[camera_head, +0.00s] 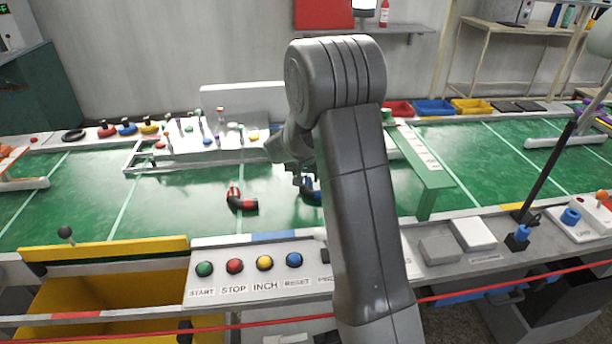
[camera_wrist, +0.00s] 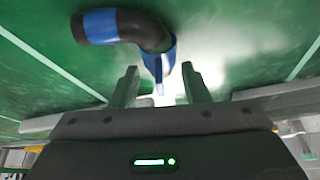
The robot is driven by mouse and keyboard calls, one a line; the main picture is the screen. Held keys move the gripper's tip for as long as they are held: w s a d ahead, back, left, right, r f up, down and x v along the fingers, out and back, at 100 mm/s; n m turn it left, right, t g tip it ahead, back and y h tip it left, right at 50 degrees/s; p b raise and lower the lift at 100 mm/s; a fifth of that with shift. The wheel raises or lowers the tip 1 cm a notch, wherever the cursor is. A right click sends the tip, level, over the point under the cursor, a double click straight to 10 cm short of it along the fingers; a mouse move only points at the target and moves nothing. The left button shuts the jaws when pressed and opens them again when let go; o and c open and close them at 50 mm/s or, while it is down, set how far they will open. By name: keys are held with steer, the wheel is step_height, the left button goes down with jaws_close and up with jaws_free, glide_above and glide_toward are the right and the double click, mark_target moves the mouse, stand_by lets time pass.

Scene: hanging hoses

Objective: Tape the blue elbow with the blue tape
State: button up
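The blue elbow (camera_head: 311,191) is a bent dark pipe with blue ends. It lies on the green surface, partly hidden behind my arm in the head view. In the wrist view the blue elbow (camera_wrist: 150,34) lies just ahead of my gripper (camera_wrist: 163,80), one blue end pointing toward the gap between the fingers. My gripper is open; I see no pipe between its fingers. In the head view the gripper (camera_head: 300,178) is just above and left of the elbow. A round blue item (camera_head: 127,128) at the back left may be the blue tape; I cannot tell.
A red elbow (camera_head: 240,200) lies left of the blue one. A white fixture (camera_head: 190,150) stands behind, and a green bench-like stand (camera_head: 435,180) is to the right. A button panel (camera_head: 250,276) runs along the front. The green surface at left is largely clear.

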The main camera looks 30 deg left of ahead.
steer(key=o, duration=0.4)
steer(key=shift+o, duration=0.2)
steer(key=shift+r, duration=0.1)
steer(key=v, duration=1.3)
steer(key=shift+r+p, duration=0.3)
steer(key=shift+p, duration=0.05)
steer(key=shift+s, duration=0.1)
steer(key=x, duration=1.3)
steer(key=shift+f, duration=0.3)
steer(key=shift+r, duration=0.1)
steer(key=shift+r, duration=0.1)
